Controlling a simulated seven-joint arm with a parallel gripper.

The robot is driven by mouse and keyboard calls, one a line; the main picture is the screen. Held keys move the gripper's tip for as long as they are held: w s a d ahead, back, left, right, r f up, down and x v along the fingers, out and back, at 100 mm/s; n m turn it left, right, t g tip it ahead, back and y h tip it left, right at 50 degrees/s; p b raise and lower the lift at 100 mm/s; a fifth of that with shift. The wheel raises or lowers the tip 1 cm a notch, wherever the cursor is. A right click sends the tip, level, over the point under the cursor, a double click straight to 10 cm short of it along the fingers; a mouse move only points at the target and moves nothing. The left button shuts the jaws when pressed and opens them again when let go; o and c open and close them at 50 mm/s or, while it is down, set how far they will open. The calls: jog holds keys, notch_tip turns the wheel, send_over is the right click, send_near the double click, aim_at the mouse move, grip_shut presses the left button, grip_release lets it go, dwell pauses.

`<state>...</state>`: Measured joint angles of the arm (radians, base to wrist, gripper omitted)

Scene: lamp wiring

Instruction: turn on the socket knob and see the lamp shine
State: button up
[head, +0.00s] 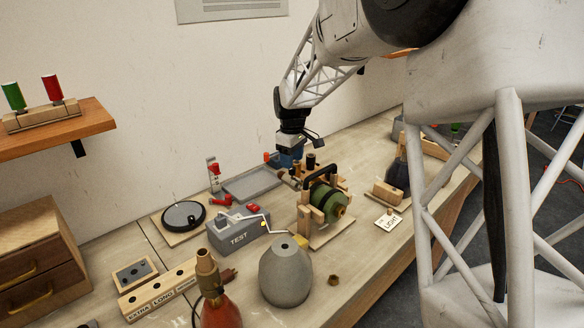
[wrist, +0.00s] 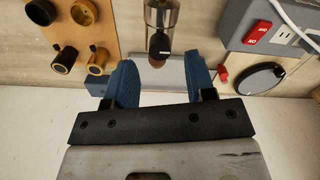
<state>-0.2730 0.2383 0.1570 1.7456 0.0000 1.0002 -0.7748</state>
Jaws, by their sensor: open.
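My gripper (head: 290,158) hangs over the back of the bench, behind the green spool. In the wrist view its two blue fingers (wrist: 163,84) are apart, with nothing held between them. Just beyond the fingertips is a shiny metal cylinder (wrist: 161,18), seemingly a lamp socket, with a black knob (wrist: 159,45) facing the gap. The knob's reddish-brown tip is close to the fingers; I cannot tell whether they touch. In the head view a red lamp base (head: 221,313) carries a brass socket (head: 207,266). A grey lamp base (head: 286,275) stands beside it. I see no lit bulb.
The grey TEST box (head: 238,237) stands mid-bench; a grey box with a red switch (wrist: 257,31) and outlets shows in the wrist view. The green spool (head: 323,198) on its wooden stand is close to my gripper. A round black disc (head: 184,215) lies left.

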aim_at(292, 173)
jog(key=shift+f, duration=1.65)
jog(key=c, duration=0.9)
